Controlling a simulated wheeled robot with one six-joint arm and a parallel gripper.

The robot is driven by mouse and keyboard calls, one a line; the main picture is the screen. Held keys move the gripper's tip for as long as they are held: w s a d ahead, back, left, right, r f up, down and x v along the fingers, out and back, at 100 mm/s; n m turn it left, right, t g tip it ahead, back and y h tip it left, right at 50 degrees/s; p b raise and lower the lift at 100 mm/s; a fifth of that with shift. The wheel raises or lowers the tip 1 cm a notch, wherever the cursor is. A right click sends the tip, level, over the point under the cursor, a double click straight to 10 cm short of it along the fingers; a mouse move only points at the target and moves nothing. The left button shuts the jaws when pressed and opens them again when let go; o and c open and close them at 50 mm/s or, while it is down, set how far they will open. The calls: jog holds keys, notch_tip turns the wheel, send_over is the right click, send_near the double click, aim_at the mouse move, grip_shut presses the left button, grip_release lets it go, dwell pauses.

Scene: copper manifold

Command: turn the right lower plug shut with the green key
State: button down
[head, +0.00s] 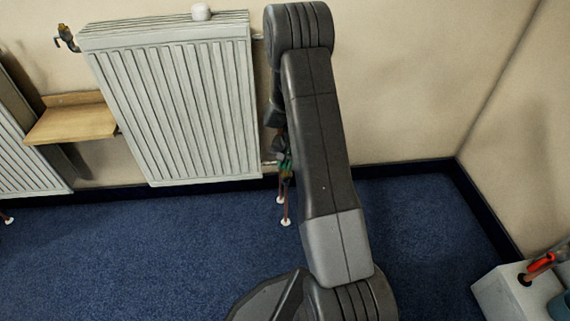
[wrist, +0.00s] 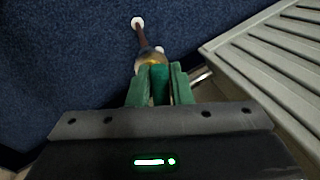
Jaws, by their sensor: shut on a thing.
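My gripper (wrist: 160,88) is shut on the green key (wrist: 159,86), which stands between its two green fingers in the wrist view. The far end of the key meets the brass plug (wrist: 150,62) at the radiator's lower right; whether it is fully seated I cannot tell. In the head view the key (head: 284,162) and plug area show as a small green and brass patch beside my arm, partly hidden by it. The white radiator (head: 180,110) hangs on the wall, left of my arm. It fills the right side of the wrist view (wrist: 275,50).
Copper pipes (head: 285,205) run down to white floor collars below the plug. A wooden shelf (head: 75,122) and a second radiator (head: 25,150) are at the left. A white box (head: 505,295) with a red-handled tool (head: 541,264) stands at the lower right. Blue carpet between is clear.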

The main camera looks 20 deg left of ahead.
jog(key=shift+r+m+p, duration=0.1)
jog(key=shift+m+p, duration=0.35)
jog(key=shift+m, duration=0.15)
jog(key=shift+a+f+m, duration=0.15)
jog(key=shift+f+m, duration=0.05)
jog(key=shift+m, duration=0.4)
jog(key=shift+s+a+r+m+t+p, duration=0.15)
jog(key=shift+m+t+p, duration=0.15)
jog(key=shift+m+p, duration=0.3)
jog(key=shift+f+m+p, duration=0.2)
jog(key=shift+m+p, duration=0.2)
jog(key=shift+m, duration=0.2)
